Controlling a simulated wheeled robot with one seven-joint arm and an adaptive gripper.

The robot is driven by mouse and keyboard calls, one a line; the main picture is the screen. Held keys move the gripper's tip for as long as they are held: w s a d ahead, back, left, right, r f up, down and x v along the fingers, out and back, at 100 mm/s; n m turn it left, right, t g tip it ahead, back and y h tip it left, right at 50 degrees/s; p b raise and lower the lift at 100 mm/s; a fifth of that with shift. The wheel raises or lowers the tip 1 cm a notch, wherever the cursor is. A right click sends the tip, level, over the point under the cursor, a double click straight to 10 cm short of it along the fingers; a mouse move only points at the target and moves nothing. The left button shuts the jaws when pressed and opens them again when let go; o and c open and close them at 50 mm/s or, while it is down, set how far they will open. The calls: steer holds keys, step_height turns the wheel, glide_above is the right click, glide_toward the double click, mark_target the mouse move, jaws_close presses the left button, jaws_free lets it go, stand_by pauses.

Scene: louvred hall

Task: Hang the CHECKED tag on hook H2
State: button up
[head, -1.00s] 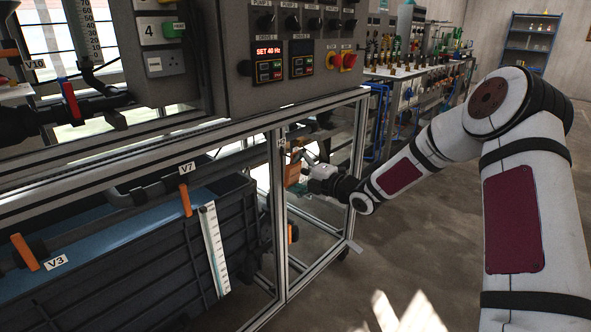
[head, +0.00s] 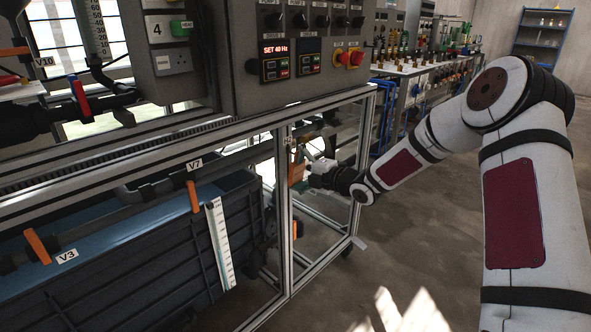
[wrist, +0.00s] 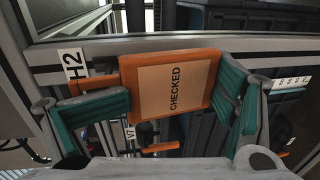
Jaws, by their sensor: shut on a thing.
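The CHECKED tag (wrist: 176,88) is an orange plate with a tan label, seen between the teal-padded fingers of my gripper (wrist: 168,108) in the wrist view. My gripper is shut on it. An orange tab of the tag reaches left to just beside the white H2 label (wrist: 72,66) on the metal frame. I cannot make out hook H2 itself, nor whether the tab touches it. In the head view the tag (head: 296,173) is a small orange patch beside the frame post, at the tip of my gripper (head: 313,172).
The grey metal frame post (head: 285,215) stands right beside the tag. A control panel (head: 300,55) overhangs above. A dark tank (head: 130,265) and pipes with orange handles V7 (head: 193,196) and V3 (head: 38,247) lie to the left. Open floor (head: 430,235) is on the right.

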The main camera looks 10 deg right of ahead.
steer(key=shift+f, duration=0.3)
steer(key=shift+s+d+f+b, duration=0.15)
steer(key=shift+d+f+b, duration=0.05)
steer(key=shift+f+b, duration=0.55)
steer(key=shift+c, duration=1.1)
steer(key=shift+o, duration=0.7)
steer(key=shift+f, duration=0.1)
steer(key=o, duration=0.7)
steer(key=shift+r, duration=0.3)
steer(key=shift+w+r, duration=0.15)
steer(key=shift+w, duration=0.05)
steer(key=shift+w+a+r, duration=0.1)
steer(key=shift+r, duration=0.25)
steer(key=shift+f+v, duration=0.2)
steer(key=shift+v, duration=1)
steer(key=shift+f+v, duration=0.2)
steer(key=shift+v, duration=0.95)
steer(key=shift+f+v, duration=0.2)
steer(key=shift+v, duration=1)
